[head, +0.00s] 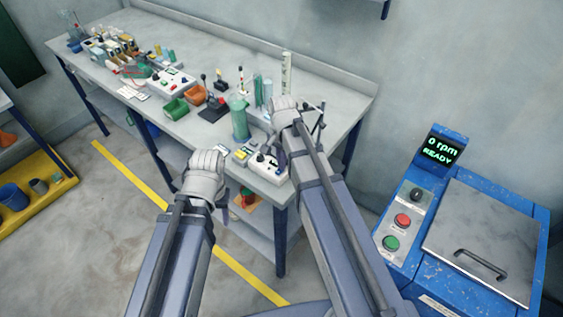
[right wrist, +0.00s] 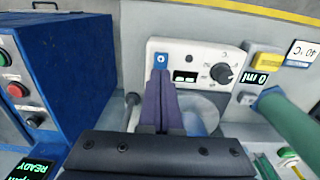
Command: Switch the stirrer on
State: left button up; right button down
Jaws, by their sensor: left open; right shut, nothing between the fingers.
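The stirrer is a white box with a round black knob, a small lit display and a blue switch. It stands at the bench's near right end in the head view (head: 269,172) and fills the middle of the right wrist view (right wrist: 201,57). My right gripper (right wrist: 161,78) is shut and empty, its purple fingertips right at the blue switch (right wrist: 160,61); I cannot tell whether they touch it. The fingers cover part of the box's front. In the head view, my left gripper (head: 222,205) hangs off the bench's front edge, open, its fingers mostly hidden behind its wrist.
A green cylinder (head: 239,117) and a yellow-and-grey device (head: 243,153) stand close to the stirrer. Racks, bins and bottles crowd the bench (head: 185,45) further left. A blue machine (head: 490,205) reading "0 rpm READY", with red and green buttons, stands to the right.

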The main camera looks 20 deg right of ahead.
jog(key=shift+f, duration=0.1)
jog(key=shift+s+a, duration=0.1)
jog(key=shift+s, duration=0.05)
jog(key=shift+s+a, duration=0.4)
jog(key=shift+a, duration=0.2)
jog(key=shift+d+r+p, duration=0.1)
jog(key=shift+r+p, duration=0.15)
jog(key=shift+p, duration=0.05)
